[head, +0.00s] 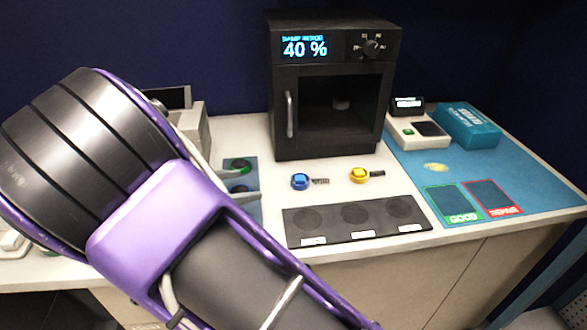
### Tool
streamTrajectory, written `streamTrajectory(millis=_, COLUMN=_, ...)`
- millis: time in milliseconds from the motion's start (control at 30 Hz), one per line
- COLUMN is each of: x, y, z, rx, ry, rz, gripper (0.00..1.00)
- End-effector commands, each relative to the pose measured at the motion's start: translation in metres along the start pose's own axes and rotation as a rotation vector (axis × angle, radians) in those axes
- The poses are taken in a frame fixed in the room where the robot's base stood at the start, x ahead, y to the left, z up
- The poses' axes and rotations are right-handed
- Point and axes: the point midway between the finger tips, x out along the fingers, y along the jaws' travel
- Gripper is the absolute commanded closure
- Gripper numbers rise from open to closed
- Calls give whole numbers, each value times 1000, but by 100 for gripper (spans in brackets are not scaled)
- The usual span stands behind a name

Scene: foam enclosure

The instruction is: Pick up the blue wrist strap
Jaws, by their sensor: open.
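The blue wrist strap (301,181) lies on the white bench top in front of the black cabinet, with a dark coiled cord at its right side. The rest of my gripper is hidden behind my arm.
A black three-spot tray (352,239) lies in front. The cabinet (275,120) stands behind. A blue mat (408,177) is at the right.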

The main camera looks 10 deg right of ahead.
Motion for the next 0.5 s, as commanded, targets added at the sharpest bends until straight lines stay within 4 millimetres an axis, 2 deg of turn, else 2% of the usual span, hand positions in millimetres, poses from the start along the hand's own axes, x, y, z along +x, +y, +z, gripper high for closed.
streamTrajectory(millis=300, x=68, y=-1, z=-1, rx=-1, ry=-3, rz=-5, gripper=1)
streamTrajectory(millis=500, x=104, y=-1, z=0, rx=1, ry=-2, rz=-4, gripper=1)
